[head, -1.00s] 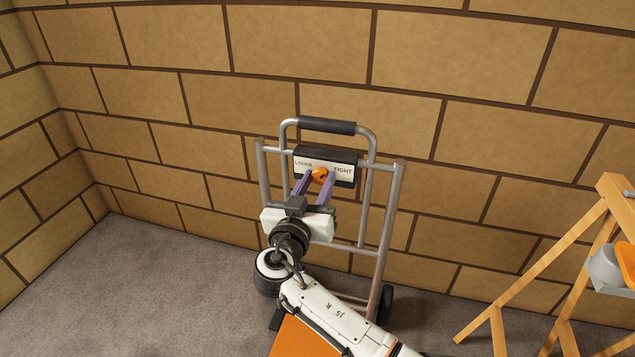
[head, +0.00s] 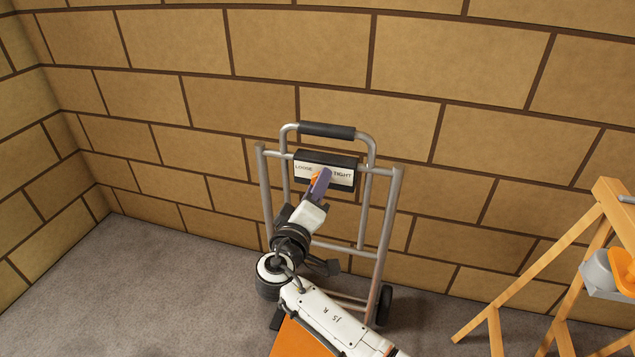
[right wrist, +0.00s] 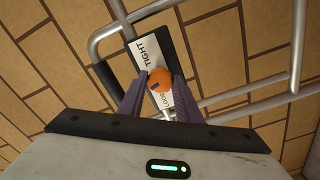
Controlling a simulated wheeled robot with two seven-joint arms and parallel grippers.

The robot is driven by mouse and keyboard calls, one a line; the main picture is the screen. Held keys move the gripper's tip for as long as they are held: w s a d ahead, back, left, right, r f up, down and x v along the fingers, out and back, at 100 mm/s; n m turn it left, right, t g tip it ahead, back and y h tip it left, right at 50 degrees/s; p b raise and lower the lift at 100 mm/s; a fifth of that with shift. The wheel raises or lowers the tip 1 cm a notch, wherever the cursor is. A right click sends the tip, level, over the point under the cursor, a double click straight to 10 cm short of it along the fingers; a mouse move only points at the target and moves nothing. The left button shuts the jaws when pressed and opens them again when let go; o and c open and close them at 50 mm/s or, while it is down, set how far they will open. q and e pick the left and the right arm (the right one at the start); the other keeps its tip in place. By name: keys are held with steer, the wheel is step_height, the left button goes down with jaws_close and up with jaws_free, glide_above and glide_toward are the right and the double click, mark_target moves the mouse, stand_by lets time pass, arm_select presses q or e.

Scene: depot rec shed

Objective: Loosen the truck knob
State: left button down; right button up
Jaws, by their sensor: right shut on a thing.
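The orange knob (head: 315,178) sits on the front of a box with a white label plate (head: 343,176) on the hand truck (head: 388,225). The plate reads LOOSE on the left and TIGHT on the right. In the right wrist view the round knob (right wrist: 160,80) lies between the two purple fingers, with a dark mark on its face. My right gripper (head: 321,181) is shut on the knob, rolled so that its fingers overlap in the head view and partly cover the knob and plate. My left gripper is not in view.
The truck stands close to a tan block wall (head: 480,130) on grey carpet (head: 130,290). A wooden trestle (head: 565,275) stands at the right, with a grey and orange object (head: 608,270) beside it. The floor left of the truck is clear.

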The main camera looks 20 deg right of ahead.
arm_select(q)
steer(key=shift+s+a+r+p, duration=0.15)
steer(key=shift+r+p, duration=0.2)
steer(key=shift+p, duration=0.3)
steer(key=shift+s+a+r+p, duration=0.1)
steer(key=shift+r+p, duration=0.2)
steer(key=shift+p, duration=0.3)
arm_select(e)
steer(key=n, duration=0.5)
steer(key=shift+n, duration=0.4)
steer(key=o, duration=1.1)
